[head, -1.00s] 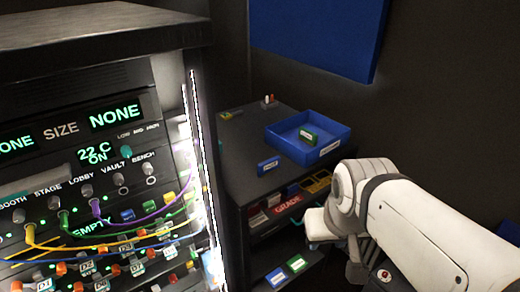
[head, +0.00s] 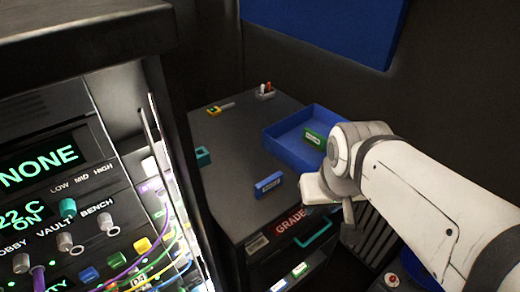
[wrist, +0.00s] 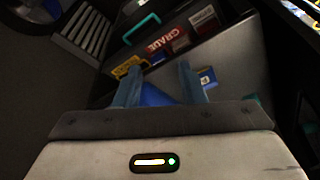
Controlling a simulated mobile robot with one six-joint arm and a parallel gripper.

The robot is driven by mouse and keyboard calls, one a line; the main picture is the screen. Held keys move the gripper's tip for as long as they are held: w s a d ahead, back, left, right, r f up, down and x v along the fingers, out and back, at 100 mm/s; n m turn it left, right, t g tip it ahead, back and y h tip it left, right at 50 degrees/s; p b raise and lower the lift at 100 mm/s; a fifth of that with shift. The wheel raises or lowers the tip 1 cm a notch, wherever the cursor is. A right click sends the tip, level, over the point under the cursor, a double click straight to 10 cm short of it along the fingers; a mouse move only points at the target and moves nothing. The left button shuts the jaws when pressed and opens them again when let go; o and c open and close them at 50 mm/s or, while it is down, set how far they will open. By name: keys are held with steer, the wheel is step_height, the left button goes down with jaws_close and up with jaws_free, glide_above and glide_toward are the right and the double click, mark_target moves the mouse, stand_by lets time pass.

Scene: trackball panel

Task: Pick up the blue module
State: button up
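A blue module (head: 268,185) with a pale label stands on the dark cabinet top (head: 225,165), near its front edge. A small blue labelled block, seemingly the same module, shows in the wrist view (wrist: 207,78), just right of the right finger. My gripper (wrist: 159,72) is open, with nothing held between its fingers. Part of the blue tray (wrist: 155,95) shows beyond the gap. In the head view my wrist is right of the module, apart from it, and my fingers are hidden.
A blue tray (head: 290,153) holding a green module (head: 313,139) sits behind the blue module. A teal block (head: 203,156) is at the cabinet's left. A cabled panel rack (head: 85,175) stands left.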

mark_target(270, 180)
steer(key=shift+o, duration=0.4)
steer(key=shift+d+r, duration=0.1)
steer(key=shift+o, duration=0.7)
steer(key=shift+w, duration=0.2)
steer(key=o, duration=0.6)
steer(key=w+a+f+n+g+b, duration=0.1)
steer(key=w+a+f+n+b, duration=0.1)
steer(key=w, duration=0.7)
steer(key=a+n+b, duration=0.1)
steer(key=b, duration=0.1)
steer(key=shift+w+a+f+n+b, duration=0.15)
steer(key=shift+a+n+b, duration=0.1)
steer(key=shift+n+b, duration=0.1)
steer(key=o, duration=0.6)
steer(key=w+a+f+n, duration=0.1)
steer(key=w, duration=0.1)
steer(key=w+a+f+b, duration=0.1)
steer(key=w+a, duration=0.1)
steer(key=w+a+n+g+b, duration=0.1)
steer(key=w, duration=0.1)
steer(key=shift+w+a+f+n+y, duration=0.35)
steer(key=shift+w+f+y, duration=0.05)
steer(key=shift+w+a+f, duration=0.15)
steer(key=shift+f, duration=0.05)
steer(key=shift+w+a+f, duration=0.1)
steer(key=shift+w+f, duration=0.05)
steer(key=shift+f, duration=1.65)
steer(key=shift+w+f, duration=0.1)
steer(key=shift+f, duration=1.7)
